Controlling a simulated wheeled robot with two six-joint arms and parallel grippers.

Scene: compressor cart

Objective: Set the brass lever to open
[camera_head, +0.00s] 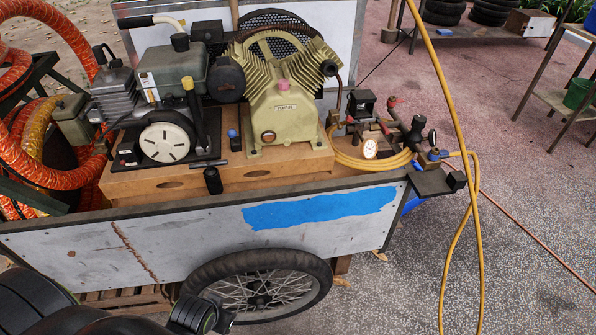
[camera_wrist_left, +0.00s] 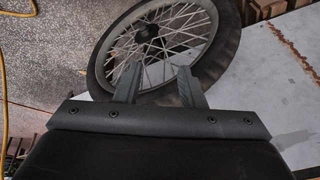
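The valve manifold (camera_head: 385,128) sits at the right end of the compressor cart, with small red handles (camera_head: 392,102), a round white gauge (camera_head: 370,148) and dark knobs. The parts are small, and I cannot tell which is the brass lever or how it is set. My left arm shows dark at the bottom left of the head view, low in front of the cart and well away from the manifold. In the left wrist view my left gripper (camera_wrist_left: 158,76) has its two fingers apart with nothing between them, facing the spoked wheel (camera_wrist_left: 150,40). My right gripper is not in view.
The cart's white side panel (camera_head: 200,240) has a blue patch (camera_head: 320,208). A compressor (camera_head: 280,100) and an engine (camera_head: 165,125) stand on its deck. Yellow hose (camera_head: 443,75) hangs right of the manifold, beside a small dark shelf (camera_head: 436,181). Open floor (camera_head: 530,240) lies at the right.

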